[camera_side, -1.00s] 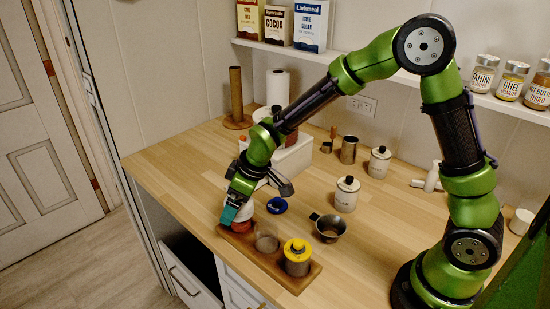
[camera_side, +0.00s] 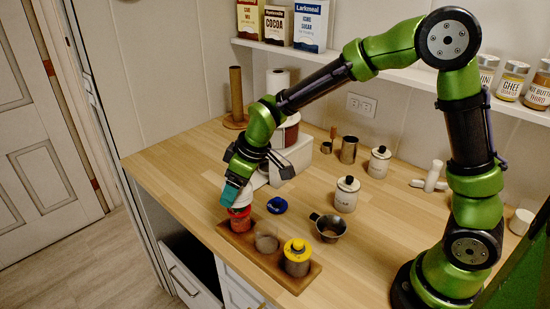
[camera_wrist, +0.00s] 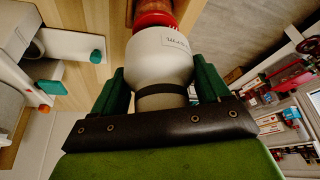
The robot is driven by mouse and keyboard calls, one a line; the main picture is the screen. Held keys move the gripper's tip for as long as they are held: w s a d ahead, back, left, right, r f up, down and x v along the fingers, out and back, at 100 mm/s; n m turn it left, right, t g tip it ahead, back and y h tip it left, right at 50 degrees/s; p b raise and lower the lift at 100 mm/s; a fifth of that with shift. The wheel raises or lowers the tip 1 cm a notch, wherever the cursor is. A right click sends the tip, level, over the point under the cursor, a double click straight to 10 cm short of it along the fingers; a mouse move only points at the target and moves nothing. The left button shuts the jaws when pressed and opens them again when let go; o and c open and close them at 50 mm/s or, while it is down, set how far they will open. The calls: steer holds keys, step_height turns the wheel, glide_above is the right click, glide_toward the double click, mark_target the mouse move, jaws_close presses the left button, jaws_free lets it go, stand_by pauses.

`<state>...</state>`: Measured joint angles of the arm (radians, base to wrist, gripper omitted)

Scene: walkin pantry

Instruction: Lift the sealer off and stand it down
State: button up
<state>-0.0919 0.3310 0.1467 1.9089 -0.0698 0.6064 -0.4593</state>
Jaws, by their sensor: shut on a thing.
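My gripper (camera_side: 232,190) is shut on the sealer, a white rounded body (camera_wrist: 160,62) with a dark band and a label, seen between my green fingers in the wrist view. In the side view the sealer (camera_side: 243,201) is mostly hidden by my fingers. It is right above a jar with a red lid (camera_side: 239,213), at the left end of a wooden tray (camera_side: 312,270). The red lid (camera_wrist: 155,18) shows at the sealer's far end in the wrist view. I cannot tell whether sealer and lid still touch.
An empty-looking clear jar (camera_side: 266,241) and a yellow-lidded jar (camera_side: 297,258) share the tray. A blue lid (camera_side: 277,205), a metal cup with a handle (camera_side: 329,227) and a white canister (camera_side: 346,196) stand behind. A white box (camera_side: 291,155) is farther back. Bare counter lies left of the tray.

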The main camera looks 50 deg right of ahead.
steer(key=shift+r, duration=4.3)
steer(key=shift+d, duration=0.1)
steer(key=s+d+f+m+h, duration=0.1)
steer(key=d+f+m, duration=0.2)
steer(key=d, duration=0.5)
steer(key=s+d+f+m+h, duration=0.1)
steer(key=d+f+m+h, duration=0.1)
steer(key=d+m, duration=0.3)
steer(key=s+d+f+m+h, duration=0.1)
steer(key=s+d+f+m, duration=0.1)
steer(key=d, duration=0.9)
step_height(320, 180, down, 2)
steer(key=shift+f+m+h, duration=0.25)
steer(key=shift+m+h, duration=0.05)
steer(key=shift+m, duration=0.6)
step_height(320, 180, down, 10)
steer(key=shift+d+r, duration=0.1)
